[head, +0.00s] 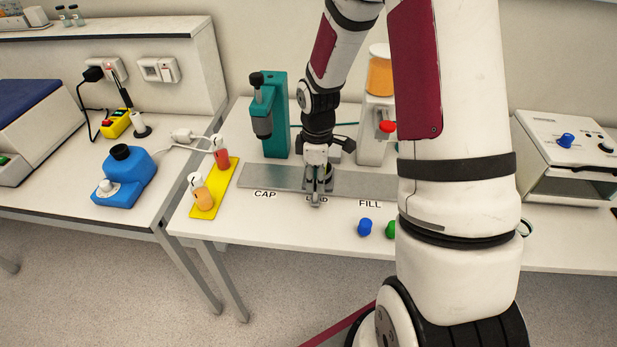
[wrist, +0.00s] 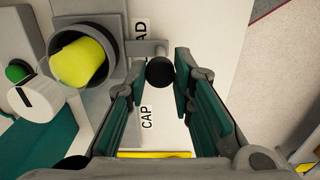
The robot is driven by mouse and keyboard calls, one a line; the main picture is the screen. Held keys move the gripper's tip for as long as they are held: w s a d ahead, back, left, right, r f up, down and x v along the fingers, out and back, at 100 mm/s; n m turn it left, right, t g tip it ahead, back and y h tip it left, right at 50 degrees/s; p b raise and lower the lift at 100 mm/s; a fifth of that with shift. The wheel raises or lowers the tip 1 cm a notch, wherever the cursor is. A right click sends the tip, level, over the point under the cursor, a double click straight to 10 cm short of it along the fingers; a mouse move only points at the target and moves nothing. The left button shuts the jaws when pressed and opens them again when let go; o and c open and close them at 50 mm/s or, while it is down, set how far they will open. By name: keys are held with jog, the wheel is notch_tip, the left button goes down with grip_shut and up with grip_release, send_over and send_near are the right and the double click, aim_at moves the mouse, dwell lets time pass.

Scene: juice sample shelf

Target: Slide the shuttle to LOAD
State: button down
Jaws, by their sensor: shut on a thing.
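The grey shuttle (head: 328,177) sits on the metal rail (head: 270,178), between the CAP label (head: 265,194) and the FILL label (head: 370,203). In the wrist view, the shuttle's dark round cup (wrist: 57,44) holds a yellow piece (wrist: 78,63). A short rod from the shuttle ends in a black knob (wrist: 160,72). My gripper (head: 317,197) is shut on this knob, one finger on either side in the wrist view (wrist: 161,84). My gripper hides much of the shuttle in the head view.
A teal press (head: 273,115) stands behind the rail at left, and a dispenser with an orange jar (head: 380,75) at right. A yellow tray (head: 222,188) with two small bottles lies left. Blue (head: 364,227) and green (head: 390,230) caps lie near the front edge.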

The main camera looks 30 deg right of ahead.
jog(key=shift+s+d, duration=0.1)
jog(key=c, duration=1.4)
grip_release()
jog(key=shift+o, duration=0.2)
notch_tip(320, 180, up, 12)
